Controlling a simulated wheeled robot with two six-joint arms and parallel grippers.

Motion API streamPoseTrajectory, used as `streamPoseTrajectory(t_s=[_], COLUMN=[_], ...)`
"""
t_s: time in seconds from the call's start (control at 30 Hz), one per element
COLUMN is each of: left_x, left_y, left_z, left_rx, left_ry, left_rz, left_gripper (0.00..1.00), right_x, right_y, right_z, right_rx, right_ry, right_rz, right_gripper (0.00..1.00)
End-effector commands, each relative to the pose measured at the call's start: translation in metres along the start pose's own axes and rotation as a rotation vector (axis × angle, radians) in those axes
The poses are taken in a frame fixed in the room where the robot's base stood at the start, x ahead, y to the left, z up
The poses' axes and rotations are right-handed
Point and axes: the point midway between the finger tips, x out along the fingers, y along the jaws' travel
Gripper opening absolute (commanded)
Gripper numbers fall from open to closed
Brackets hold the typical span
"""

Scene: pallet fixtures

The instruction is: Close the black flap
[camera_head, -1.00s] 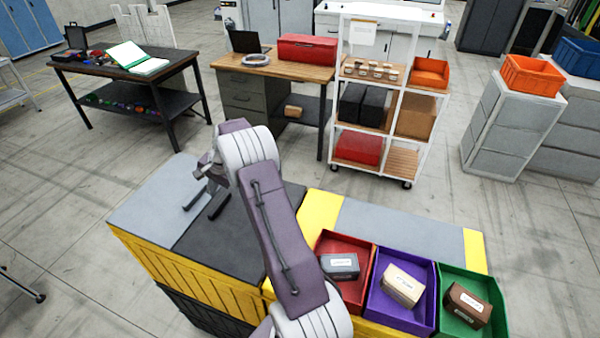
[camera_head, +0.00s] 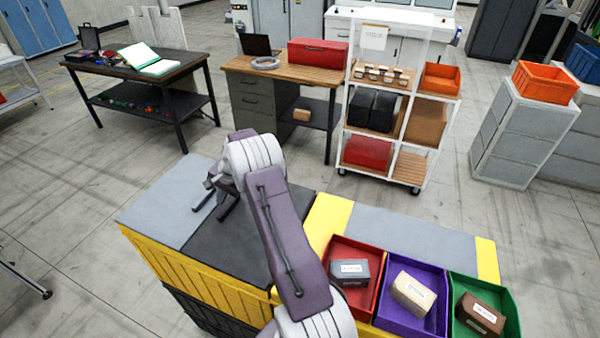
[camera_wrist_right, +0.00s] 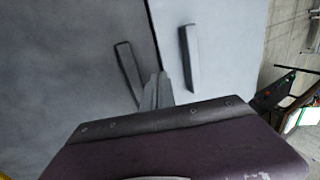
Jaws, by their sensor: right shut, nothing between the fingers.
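The black flap (camera_head: 245,245) lies flat on top of the yellow crate (camera_head: 190,268), beside a light grey flap (camera_head: 160,205). In the right wrist view the black flap (camera_wrist_right: 65,75) fills the left, and the light grey flap (camera_wrist_right: 225,50) lies right of the seam. Each flap has a bar handle near the seam: a dark one (camera_wrist_right: 128,70) and a grey one (camera_wrist_right: 189,58). My right gripper (camera_wrist_right: 157,80) is shut and empty, just over the seam between the handles. I cannot tell whether it touches the surface. My left gripper is out of view.
Red (camera_head: 353,302), purple (camera_head: 398,323) and green (camera_head: 492,332) bins with small boxes stand right of the crate. A grey-topped yellow surface (camera_head: 400,235) lies behind them. Desks (camera_head: 280,66) and a white shelf cart (camera_head: 345,125) stand farther back, across open floor.

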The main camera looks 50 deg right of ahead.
Motion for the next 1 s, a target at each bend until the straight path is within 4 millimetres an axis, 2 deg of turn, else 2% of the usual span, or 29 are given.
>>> streamPoseTrajectory(t_s=[0.13, 0.23, 0.4, 0.47, 0.6, 0.8, 1.0], left_x=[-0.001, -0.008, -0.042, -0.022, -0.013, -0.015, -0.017], left_y=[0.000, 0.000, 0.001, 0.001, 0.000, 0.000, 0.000], left_z=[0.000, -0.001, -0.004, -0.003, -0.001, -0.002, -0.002], left_rx=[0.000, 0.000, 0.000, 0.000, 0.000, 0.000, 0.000], left_ry=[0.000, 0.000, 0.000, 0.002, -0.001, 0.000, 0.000], left_rz=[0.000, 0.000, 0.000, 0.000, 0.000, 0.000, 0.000], left_gripper=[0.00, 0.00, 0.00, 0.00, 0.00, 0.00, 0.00], right_x=[-0.001, -0.009, -0.047, -0.040, -0.055, -0.070, -0.075], right_y=[0.000, -0.004, -0.021, -0.032, -0.065, -0.095, -0.106], right_z=[0.000, 0.001, 0.005, 0.005, 0.004, 0.004, 0.005], right_rx=[0.000, -0.001, -0.004, -0.010, -0.007, -0.004, -0.003], right_ry=[0.000, 0.000, -0.001, 0.001, 0.002, -0.001, -0.001], right_rz=[0.000, 0.000, 0.000, -0.005, -0.003, 0.000, 0.001], right_gripper=[0.00, 0.00, 0.00, 0.00, 0.00, 0.00, 0.00])
